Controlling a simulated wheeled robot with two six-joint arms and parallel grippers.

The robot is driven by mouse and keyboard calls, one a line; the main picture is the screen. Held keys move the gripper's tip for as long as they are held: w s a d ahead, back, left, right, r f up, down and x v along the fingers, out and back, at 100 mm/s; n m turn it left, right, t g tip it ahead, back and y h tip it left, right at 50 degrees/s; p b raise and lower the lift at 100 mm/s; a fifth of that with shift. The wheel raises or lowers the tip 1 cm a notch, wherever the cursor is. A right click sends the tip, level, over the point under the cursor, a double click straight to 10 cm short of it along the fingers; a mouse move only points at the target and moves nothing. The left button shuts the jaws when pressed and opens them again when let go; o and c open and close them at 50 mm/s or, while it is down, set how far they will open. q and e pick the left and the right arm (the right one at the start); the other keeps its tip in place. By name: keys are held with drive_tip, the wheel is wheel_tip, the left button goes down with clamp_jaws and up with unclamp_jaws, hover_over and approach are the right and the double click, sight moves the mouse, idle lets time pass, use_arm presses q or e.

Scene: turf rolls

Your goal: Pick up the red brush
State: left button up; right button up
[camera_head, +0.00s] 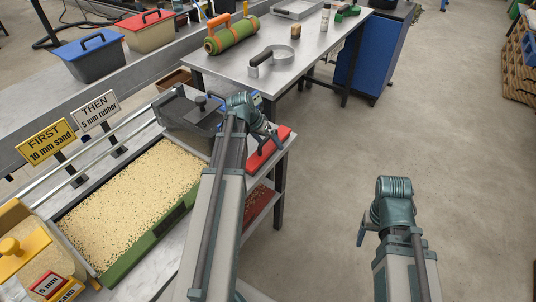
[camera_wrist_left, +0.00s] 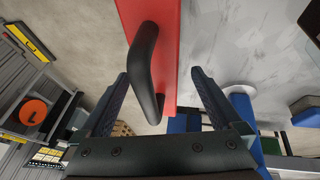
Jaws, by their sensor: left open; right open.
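The red brush (camera_head: 279,142) lies near the right end of the workbench, just beyond my left gripper (camera_head: 268,138), which partly covers it. In the left wrist view the brush (camera_wrist_left: 168,22) is a red slab with a black bar handle (camera_wrist_left: 144,62). The open fingers of my left gripper (camera_wrist_left: 158,78) stand on either side of the handle's near part, with gaps on both sides. Whether they touch it cannot be told, but they are not closed on it. My right gripper (camera_head: 363,232) is open and empty over the floor at the right.
A green-sided tray of tan granules (camera_head: 130,205) lies left of my left arm, with a dark hopper (camera_head: 185,112) behind it. The floor at right is clear.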

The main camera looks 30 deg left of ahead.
use_arm(q)
drive_tip(key=shift+c, duration=0.2)
use_arm(e)
drive_tip(key=shift+f, duration=0.1)
use_arm(q)
drive_tip(key=c, duration=1.4)
drive_tip(key=shift+d, duration=0.1)
